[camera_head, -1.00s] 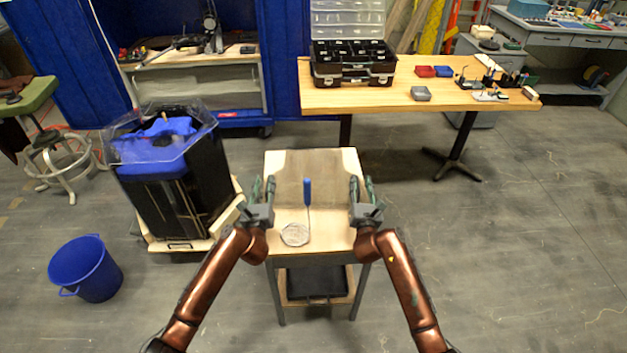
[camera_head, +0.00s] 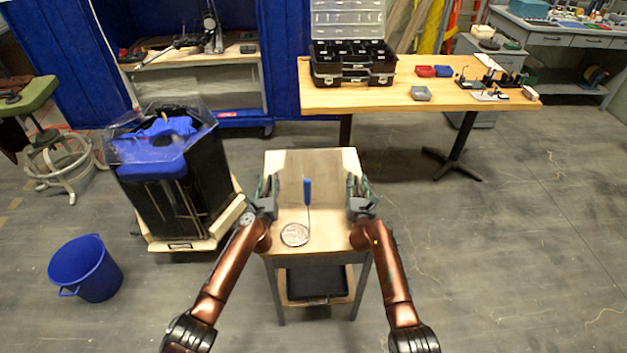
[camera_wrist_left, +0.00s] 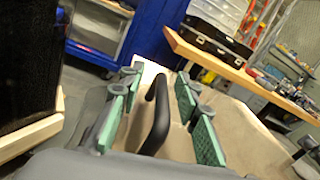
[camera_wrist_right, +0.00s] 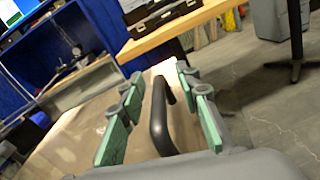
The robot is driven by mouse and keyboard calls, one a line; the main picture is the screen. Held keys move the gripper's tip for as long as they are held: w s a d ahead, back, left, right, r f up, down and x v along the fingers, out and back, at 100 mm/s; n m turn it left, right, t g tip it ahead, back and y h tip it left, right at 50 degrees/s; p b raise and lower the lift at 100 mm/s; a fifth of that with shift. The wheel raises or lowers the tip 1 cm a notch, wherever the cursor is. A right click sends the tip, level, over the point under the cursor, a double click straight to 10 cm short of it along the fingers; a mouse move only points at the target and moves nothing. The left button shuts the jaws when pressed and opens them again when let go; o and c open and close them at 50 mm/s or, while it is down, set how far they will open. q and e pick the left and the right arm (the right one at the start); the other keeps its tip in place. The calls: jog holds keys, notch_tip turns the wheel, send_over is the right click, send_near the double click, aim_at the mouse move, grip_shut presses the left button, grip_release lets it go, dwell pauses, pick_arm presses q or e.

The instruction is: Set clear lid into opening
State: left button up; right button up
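A clear, brownish-tinted panel (camera_head: 322,163), which looks like the lid, lies flat on a small wooden-topped cart. A black handle (camera_wrist_left: 157,115) stands up from it in the left wrist view, and another black handle (camera_wrist_right: 160,115) in the right wrist view. My left gripper (camera_head: 268,186) is open, its green pads on either side of its handle, apart from it. My right gripper (camera_head: 357,185) is likewise open around the other handle. A tall black tank (camera_head: 178,202) with a blue top (camera_head: 155,150) and a clear hood stands at the left. Its opening is not clearly visible.
A round mesh tool with a blue handle (camera_head: 307,190) lies on the cart (camera_head: 280,240) between my arms. The tank stands on a wooden base (camera_head: 180,245). A blue bucket (camera_head: 85,268) is on the floor at left. A wooden table (camera_head: 400,98) stands behind. The floor at right is clear.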

pick_arm(q)
jog(key=shift+c, duration=0.4)
pick_arm(e)
jog(key=shift+c, duration=0.4)
pick_arm(q)
grip_shut()
pick_arm(e)
jog(key=shift+r, duration=0.1)
grip_shut()
pick_arm(q)
jog(key=shift+r, duration=0.1)
pick_arm(e)
jog(key=shift+r, duration=0.1)
